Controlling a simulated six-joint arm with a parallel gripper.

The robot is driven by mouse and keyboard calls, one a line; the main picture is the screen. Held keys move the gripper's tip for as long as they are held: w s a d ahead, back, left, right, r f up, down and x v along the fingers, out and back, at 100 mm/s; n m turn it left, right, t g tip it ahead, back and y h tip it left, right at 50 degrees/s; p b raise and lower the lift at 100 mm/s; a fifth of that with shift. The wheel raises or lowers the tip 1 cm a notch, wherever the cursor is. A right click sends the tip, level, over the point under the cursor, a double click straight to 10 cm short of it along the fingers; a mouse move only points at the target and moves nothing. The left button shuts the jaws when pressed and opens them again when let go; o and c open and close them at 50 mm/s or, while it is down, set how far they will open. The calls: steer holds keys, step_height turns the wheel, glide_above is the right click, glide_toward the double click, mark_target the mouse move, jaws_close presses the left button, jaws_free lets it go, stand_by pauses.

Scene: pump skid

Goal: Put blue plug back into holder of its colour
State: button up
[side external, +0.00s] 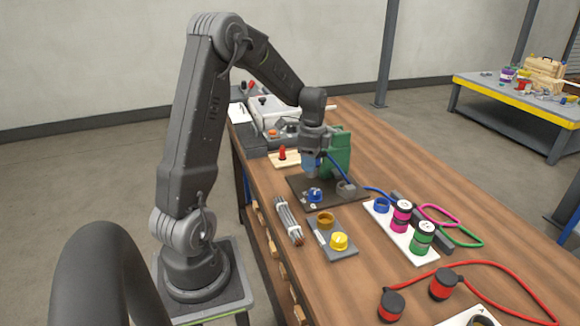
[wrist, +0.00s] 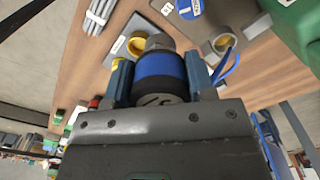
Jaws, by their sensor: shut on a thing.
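The blue plug (wrist: 158,75), a blue and black cylinder with a metal tip, sits between the fingers of my gripper (wrist: 160,82) in the wrist view. My gripper (side external: 309,170) is shut on it above the dark plate (side external: 325,205), beside the green pump body. The fingers mostly hide the plug in the side view. Its blue cable (side external: 340,173) runs right toward the white holder strip (side external: 423,257). The blue holder ring (side external: 382,205) at the strip's far end looks empty. The magenta plug (side external: 402,212) and green plug (side external: 422,233) stand on the same strip.
The dark plate bears a blue knob (side external: 314,195) and a grey ring socket (side external: 346,187). The green pump body (side external: 338,152) stands close behind my gripper. A grey plate with a yellow knob (side external: 339,241) and red plugs (side external: 391,305) lie nearer the camera.

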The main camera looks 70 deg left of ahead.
steer(key=w+d+f+m, duration=0.15)
steer(key=w+d, duration=0.25)
steer(key=w, duration=0.6)
steer(key=w+d+f+m, duration=0.15)
steer(key=w+d, duration=0.25)
steer(key=w, duration=0.7)
steer(key=shift+s+a+f, duration=0.1)
steer(key=shift+a+f, duration=0.05)
steer(key=shift+f, duration=2.35)
steer(key=shift+f, duration=1.75)
steer(key=o, duration=1.1)
steer(key=shift+r, duration=0.1)
